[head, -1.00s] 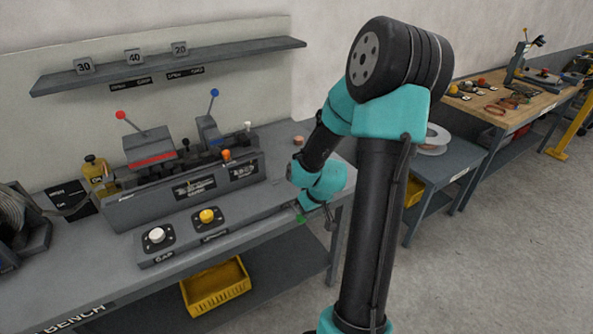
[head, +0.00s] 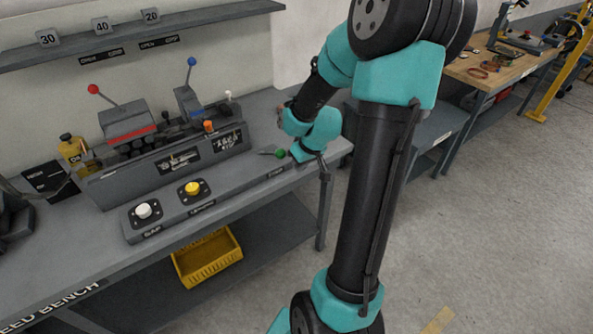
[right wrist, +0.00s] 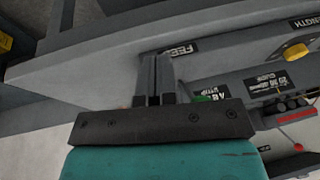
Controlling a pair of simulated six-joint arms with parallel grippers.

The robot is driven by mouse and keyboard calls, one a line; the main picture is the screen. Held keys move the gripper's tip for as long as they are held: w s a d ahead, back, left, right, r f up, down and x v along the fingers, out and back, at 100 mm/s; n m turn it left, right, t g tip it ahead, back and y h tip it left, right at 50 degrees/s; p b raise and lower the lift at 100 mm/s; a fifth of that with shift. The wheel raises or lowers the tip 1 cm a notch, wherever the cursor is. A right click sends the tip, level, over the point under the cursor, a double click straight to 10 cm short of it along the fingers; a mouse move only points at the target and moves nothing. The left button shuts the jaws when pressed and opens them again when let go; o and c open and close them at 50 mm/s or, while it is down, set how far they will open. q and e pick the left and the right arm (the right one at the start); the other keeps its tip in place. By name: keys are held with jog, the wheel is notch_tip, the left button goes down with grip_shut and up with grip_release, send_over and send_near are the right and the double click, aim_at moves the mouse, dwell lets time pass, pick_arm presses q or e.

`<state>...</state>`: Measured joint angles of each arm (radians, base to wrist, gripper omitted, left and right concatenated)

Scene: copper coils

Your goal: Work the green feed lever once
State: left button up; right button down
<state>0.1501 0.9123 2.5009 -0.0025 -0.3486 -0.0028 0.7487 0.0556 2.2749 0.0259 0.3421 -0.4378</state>
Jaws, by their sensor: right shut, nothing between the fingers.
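The feed lever's green knob (head: 280,153) sits at the right end of the grey control panel, above the label there. A short dark rod runs left from it. My right gripper (head: 325,172) is just right of the knob, at the bench's right end, its fingers small and dark in the head view. In the right wrist view its fingers (right wrist: 154,75) are shut together with nothing between them, beside the FEED label. The green knob (right wrist: 203,99) shows to their right, apart from the fingertips and partly hidden by the gripper body. My left gripper is in neither view.
A white button (head: 144,210) and a yellow button (head: 192,188) are on the same panel. A machine behind carries a red-knobbed lever (head: 93,89) and a blue-knobbed lever (head: 191,61). A yellow bin (head: 208,258) is on the lower shelf. Open floor lies to the right.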

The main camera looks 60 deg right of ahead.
jog(key=s+r, duration=0.4)
jog(key=r, duration=0.2)
jog(key=shift+s+a, duration=0.35)
jog(key=shift+r, duration=0.1)
dwell(0.4)
jog(key=w+a+f+m+t, duration=0.1)
jog(key=w+a+f, duration=0.7)
jog(key=w+f, duration=0.15)
jog(key=a+f+n+g+y, duration=0.3)
jog(key=a+f+g, duration=0.1)
jog(key=a+f, duration=1.9)
jog(key=w+a, duration=0.1)
jog(key=a, duration=0.1)
jog(key=shift+a+f+n+y, duration=0.3)
jog(key=shift+f+n, duration=0.05)
jog(key=shift+n, duration=0.05)
